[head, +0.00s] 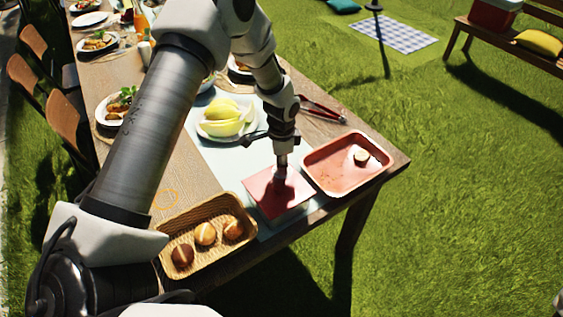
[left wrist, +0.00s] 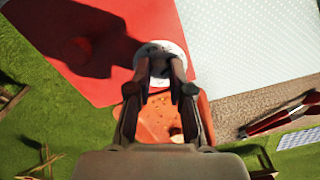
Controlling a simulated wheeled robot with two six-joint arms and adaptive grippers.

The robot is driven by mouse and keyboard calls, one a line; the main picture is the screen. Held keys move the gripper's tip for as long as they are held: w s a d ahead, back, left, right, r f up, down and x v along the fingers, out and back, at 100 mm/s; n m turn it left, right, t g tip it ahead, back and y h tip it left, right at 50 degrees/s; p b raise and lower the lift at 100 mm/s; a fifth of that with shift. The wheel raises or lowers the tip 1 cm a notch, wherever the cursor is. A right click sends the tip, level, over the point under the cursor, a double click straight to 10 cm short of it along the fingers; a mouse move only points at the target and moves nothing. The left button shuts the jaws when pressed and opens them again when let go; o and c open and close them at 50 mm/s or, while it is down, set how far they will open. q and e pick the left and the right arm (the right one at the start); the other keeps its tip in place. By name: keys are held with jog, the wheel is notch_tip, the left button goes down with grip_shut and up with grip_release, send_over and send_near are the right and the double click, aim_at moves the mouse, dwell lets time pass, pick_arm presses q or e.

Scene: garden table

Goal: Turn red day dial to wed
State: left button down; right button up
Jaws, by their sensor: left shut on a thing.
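A flat red square panel (head: 268,193) lies on the pale runner at the near end of the table; it seems to be the red day dial, and I can read no day marks on it. My left gripper (head: 281,163) points down over it. In the left wrist view the fingertips (left wrist: 160,72) are closed at a pale round piece (left wrist: 157,48), which seems to be the dial's knob, over the red panel (left wrist: 140,15). The fingers and a dark shadow hide part of it. My right gripper is in neither view.
A red tray (head: 325,180) with a small pale round item stands right of the panel. A wicker basket (head: 185,218) with brown round items stands left. A plate of yellow fruit (head: 224,128) and red-handled tongs (head: 322,110) lie behind. Grass is beyond the table edge.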

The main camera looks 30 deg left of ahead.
pick_arm(q)
jog(key=shift+s+f+m, duration=0.15)
jog(key=shift+m, duration=1.05)
jog(key=c, duration=1)
grip_release()
jog(key=shift+c, duration=0.2)
notch_tip(320, 180, up, 12)
jog(key=shift+w, duration=0.2)
jog(key=shift+s+f, duration=0.1)
